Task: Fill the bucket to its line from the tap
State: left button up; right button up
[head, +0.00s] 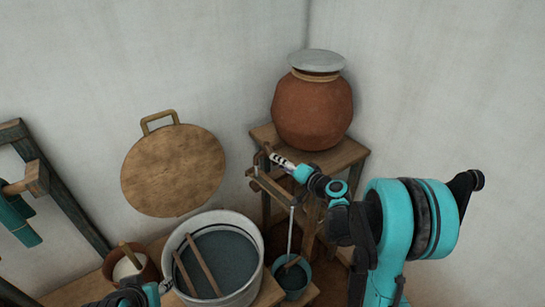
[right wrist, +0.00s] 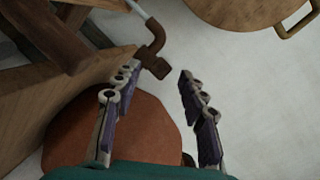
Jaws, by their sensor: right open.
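A small teal bucket (head: 279,284) stands low, below a wooden stand, in the head view. A wooden handle lies across its top, and grey liquid shows inside. A thin pale stream (head: 291,232) runs straight down into it. The fill line cannot be made out. In the right wrist view a brown bent tap (right wrist: 156,36) has a pale streak at its end. My right gripper (head: 280,160) is open and empty at the stand's top; in its wrist view the fingers (right wrist: 160,75) point toward the tap. My left gripper (head: 164,287) is partly seen beside the white tub; its jaws are unclear.
A clay pot (head: 312,110) with a grey lid stands on the wooden stand (head: 348,153). A large white tub (head: 250,283) holds dark liquid and two sticks. A round wooden board (head: 173,168) is at the wall. A brown pot (head: 147,270) stands left of the tub.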

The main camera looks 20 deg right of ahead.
aim_at(271, 153)
jog(key=b+x, duration=0.1)
jog(key=x, duration=0.4)
jog(key=shift+d, duration=0.1)
grip_shut()
